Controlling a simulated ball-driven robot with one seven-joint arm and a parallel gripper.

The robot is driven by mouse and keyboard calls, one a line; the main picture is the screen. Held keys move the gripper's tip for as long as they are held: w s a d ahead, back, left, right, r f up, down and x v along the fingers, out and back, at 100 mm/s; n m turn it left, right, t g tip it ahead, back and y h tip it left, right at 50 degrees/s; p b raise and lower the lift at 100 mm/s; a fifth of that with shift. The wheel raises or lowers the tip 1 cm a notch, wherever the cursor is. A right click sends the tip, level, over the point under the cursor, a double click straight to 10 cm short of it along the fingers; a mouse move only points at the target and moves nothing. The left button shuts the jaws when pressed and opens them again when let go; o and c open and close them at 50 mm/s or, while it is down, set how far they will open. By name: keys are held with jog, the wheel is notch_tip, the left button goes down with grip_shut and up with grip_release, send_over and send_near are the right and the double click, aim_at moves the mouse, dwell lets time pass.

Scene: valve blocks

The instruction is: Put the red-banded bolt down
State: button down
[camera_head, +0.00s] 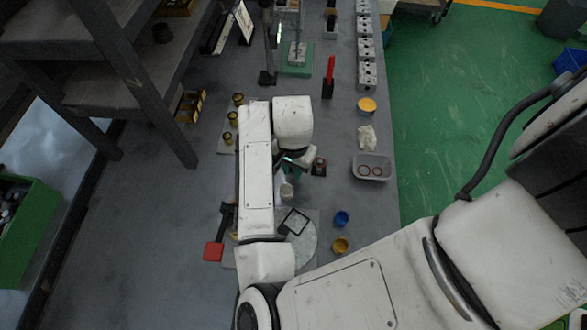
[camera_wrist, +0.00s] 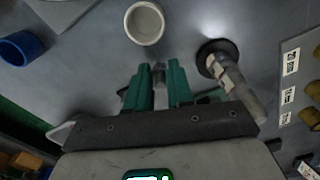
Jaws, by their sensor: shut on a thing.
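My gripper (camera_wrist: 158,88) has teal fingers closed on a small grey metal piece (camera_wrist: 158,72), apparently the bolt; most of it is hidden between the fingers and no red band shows. In the head view my gripper (camera_head: 291,167) is over the grey bench, largely covered by my wrist, and the bolt cannot be made out. A white cup (camera_wrist: 144,22) stands just beyond the fingertips; it also shows in the head view (camera_head: 286,191). I cannot tell how high the bolt is above the bench.
A metal cylinder on a dark round foot (camera_wrist: 228,78) stands close right of the fingers. A blue cup (camera_head: 341,218), yellow cup (camera_head: 340,244) and grey tray with rings (camera_head: 358,174) lie right. A small dark block (camera_head: 318,166) is near my gripper. Brass-coloured pieces (camera_head: 233,118) stand left.

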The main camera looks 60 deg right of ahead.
jog(key=shift+f, duration=0.7)
jog(key=shift+f, duration=0.2)
jog(key=c, duration=1)
grip_release()
